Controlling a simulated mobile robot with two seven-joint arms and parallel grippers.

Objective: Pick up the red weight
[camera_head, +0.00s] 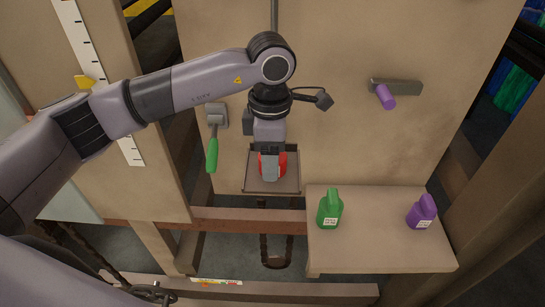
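The red weight (283,167) sits in a small tray (272,187) hanging at the board in the middle of the camera_head view. My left gripper (270,166) points down over the tray, with its grey fingers right at the red weight. The fingers hide the middle of the weight, and red shows on both sides of them. I cannot tell whether they are closed on it or only in front of it. My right gripper is not in view.
A green jug-like weight (329,210) and a purple one (421,212) stand on a wooden shelf (370,248) at the right. A green lever (212,154) hangs left of the tray. A purple-handled lever (386,97) is on the board at upper right.

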